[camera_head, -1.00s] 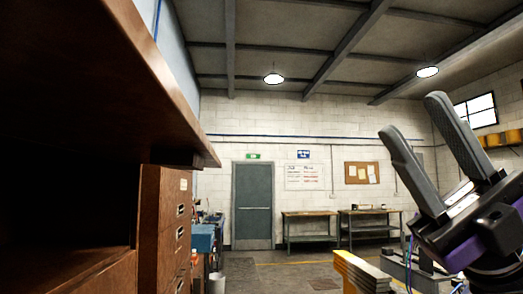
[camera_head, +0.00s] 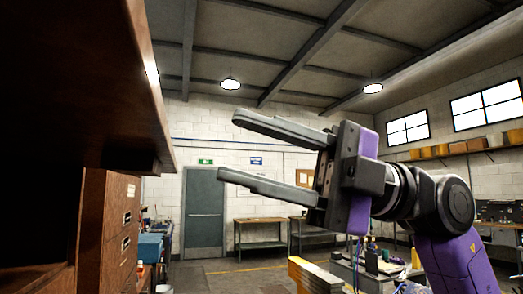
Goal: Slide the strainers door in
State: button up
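A brown wooden cabinet (camera_head: 90,60) fills the left side of the view, with a dark open space under its overhanging top. A wooden front (camera_head: 118,235) with small label holders and metal handles (camera_head: 127,218) stands below the overhang. The labels are too small to read, so I cannot tell which part is the strainers door. My gripper (camera_head: 228,146) is open and empty, its two dark fingers pointing left toward the cabinet. It appears apart from the wood, right of the handles and higher in the picture.
Workbenches (camera_head: 258,222) and a grey-green door (camera_head: 204,210) stand at the far wall. A yellow-edged stack (camera_head: 312,275) is at the lower middle, below my arm. A blue object (camera_head: 150,247) stands beyond the cabinet. Some open floor shows in the middle.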

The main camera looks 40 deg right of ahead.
aim_at(163, 124)
jog(key=shift+p+x, duration=1.25)
jog(key=shift+x, duration=3.35)
jog(key=shift+c, duration=0.4)
grip_shut()
